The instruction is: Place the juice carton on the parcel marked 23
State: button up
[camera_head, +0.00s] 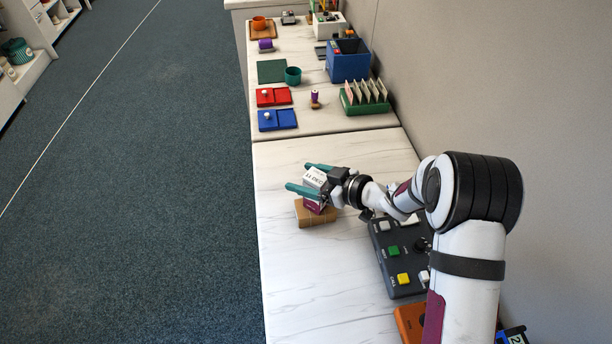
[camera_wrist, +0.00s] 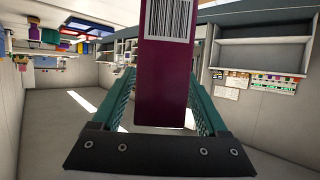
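The juice carton (camera_head: 313,206) is purple with a white top part marked with dark letters. It stands upright between the teal fingers of my gripper (camera_head: 303,178), which come in level from the right. In the wrist view the carton (camera_wrist: 164,90) shows a barcode, and the fingers of my gripper (camera_wrist: 163,95) close in on both its sides. A brown parcel (camera_head: 302,217) lies on the white table directly under the carton. The carton's base is at the parcel's top; I cannot tell whether they touch. No number can be read on the parcel.
A dark control box (camera_head: 404,281) with coloured buttons and an orange item (camera_head: 409,318) lie right of the parcel. The near table (camera_head: 300,285) is clear at left and front. Trays, a blue bin (camera_head: 348,67) and cups stand on the farther table.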

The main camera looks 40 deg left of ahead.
jog(key=shift+d+r, duration=0.2)
jog(key=shift+r, duration=0.05)
jog(key=w+d+r+m+t+h, duration=0.3)
jog(key=w+d+r, duration=0.1)
jog(key=d, duration=0.5)
jog(key=w+d+r+m+t+h, duration=0.3)
jog(key=d+r+m, duration=0.1)
jog(key=d, duration=0.5)
jog(key=w+d+r+m+t+h, duration=0.2)
jog(key=w+d+r+m+t, duration=0.15)
jog(key=d, duration=0.55)
jog(key=s+d+r+m+h, duration=0.1)
jog(key=s+d+m+h, duration=0.35)
jog(key=d, duration=0.45)
jog(key=s+d+f+m+g+h, duration=0.1)
jog(key=s+d+m+g, duration=0.15)
jog(key=s, duration=0.65)
jog(key=s+d+f+m+g+h, duration=0.15)
jog(key=s+m+g, duration=0.25)
jog(key=s, duration=0.5)
jog(key=s+a+r+m+g+y, duration=0.1)
jog(key=s+a, duration=0.4)
jog(key=s, duration=0.6)
jog(key=shift+s+m+g+y, duration=0.15)
jog(key=shift+m+g+y, duration=0.4)
jog(key=shift+g+y, duration=0.6)
